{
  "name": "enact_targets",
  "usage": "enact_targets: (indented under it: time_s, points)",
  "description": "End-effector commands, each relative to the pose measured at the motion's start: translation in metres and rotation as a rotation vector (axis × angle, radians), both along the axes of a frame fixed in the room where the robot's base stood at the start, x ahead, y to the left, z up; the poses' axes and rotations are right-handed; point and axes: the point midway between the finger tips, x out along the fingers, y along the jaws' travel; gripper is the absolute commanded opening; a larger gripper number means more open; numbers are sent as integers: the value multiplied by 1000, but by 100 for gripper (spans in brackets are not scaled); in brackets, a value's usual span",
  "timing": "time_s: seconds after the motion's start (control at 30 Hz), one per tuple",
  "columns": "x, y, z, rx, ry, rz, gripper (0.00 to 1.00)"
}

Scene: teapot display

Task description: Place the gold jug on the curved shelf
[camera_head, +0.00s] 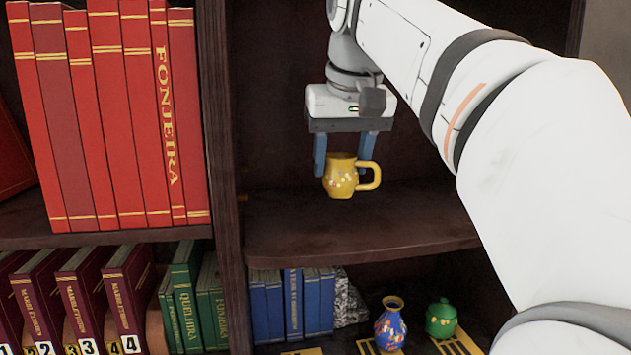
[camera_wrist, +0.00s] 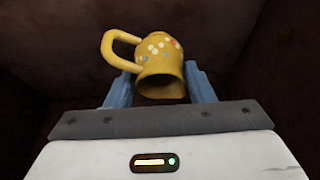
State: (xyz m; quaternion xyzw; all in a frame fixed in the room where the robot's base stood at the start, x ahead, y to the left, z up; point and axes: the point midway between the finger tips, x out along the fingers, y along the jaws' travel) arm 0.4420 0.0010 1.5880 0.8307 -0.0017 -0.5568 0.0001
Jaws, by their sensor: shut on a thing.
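The gold jug (camera_head: 341,177) is a yellow, flower-dotted jug with a handle on its right in the head view. My gripper (camera_head: 344,152) points down with its two blue fingers on either side of the jug, shut on it. The jug is upright, over the curved shelf (camera_head: 350,230), a dark wooden board with a curved front edge. I cannot tell whether its base touches the board. In the wrist view the jug (camera_wrist: 160,62) sits between the fingers (camera_wrist: 160,88), handle to the left.
A dark upright panel (camera_head: 222,170) stands left of the shelf, with red books (camera_head: 110,120) beyond it. Below are blue books (camera_head: 292,305), a blue vase (camera_head: 390,328) and a green pot (camera_head: 441,319). The shelf's visible surface around the jug is clear.

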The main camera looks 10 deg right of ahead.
Motion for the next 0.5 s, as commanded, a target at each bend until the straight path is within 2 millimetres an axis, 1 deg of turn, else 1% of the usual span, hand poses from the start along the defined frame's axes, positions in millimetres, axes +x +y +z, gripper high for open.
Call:
enact_targets:
  time_s: [0.03,0.23,0.4,0.5]
  points:
    - [-1,0,-5,0,-1,0,24]
    - [-1,0,-17,0,-1,1,24]
    - [-2,1,-38,1,0,1,24]
    - [2,1,-43,0,0,2,24]
